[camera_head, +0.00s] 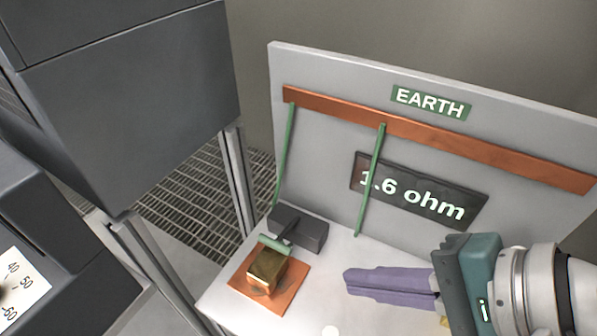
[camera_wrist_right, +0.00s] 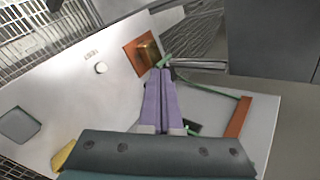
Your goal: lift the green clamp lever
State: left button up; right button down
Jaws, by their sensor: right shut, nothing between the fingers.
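The green clamp lever (camera_head: 275,244) is a short green bar lying low beside a brass block (camera_head: 267,270), joined to a dark clamp body (camera_head: 300,230). The block sits on a copper plate (camera_head: 243,279) on the pale bench. In the right wrist view the lever (camera_wrist_right: 165,61) is small, just beyond the fingertips. My right gripper (camera_head: 348,281) has purple fingers, shut and empty, pointing left, to the right of the block and apart from it in the head view. The fingers also show in the right wrist view (camera_wrist_right: 161,74). My left gripper is out of view.
An upright grey panel (camera_head: 330,90) behind the bench carries a copper bar (camera_head: 450,145), an EARTH label and a "1.6 ohm" display (camera_head: 420,190). Green strips (camera_head: 370,180) run down from the bar. A dark cabinet (camera_head: 130,90) stands left. Bare bench lies between fingers and block.

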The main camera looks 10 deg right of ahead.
aim_at(287, 230)
jog(key=w+d+f+m+t+y+b, duration=0.1)
jog(key=w+f+m+t+b, duration=0.15)
jog(key=f+m+b, duration=0.35)
jog(key=w+d+f+m+t+b, duration=0.1)
jog(key=w+f+m+b, duration=0.35)
jog(key=f, duration=0.35)
jog(key=shift+n+g, duration=0.25)
jog(key=b+x, duration=0.3)
jog(key=x, duration=0.1)
jog(key=b+x, duration=0.3)
jog(key=x, duration=0.1)
jog(key=shift+s+a+b, duration=0.15)
jog(key=shift+a+b, duration=0.25)
jog(key=shift+a, duration=0.05)
jog(key=shift+w+a, duration=0.35)
jog(key=shift+w, duration=0.05)
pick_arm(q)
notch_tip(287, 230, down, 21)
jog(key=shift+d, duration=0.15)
pick_arm(e)
jog(key=shift+r, duration=0.3)
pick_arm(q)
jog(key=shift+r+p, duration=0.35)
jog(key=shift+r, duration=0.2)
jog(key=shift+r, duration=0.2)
pick_arm(e)
jog(key=shift+r, duration=0.15)
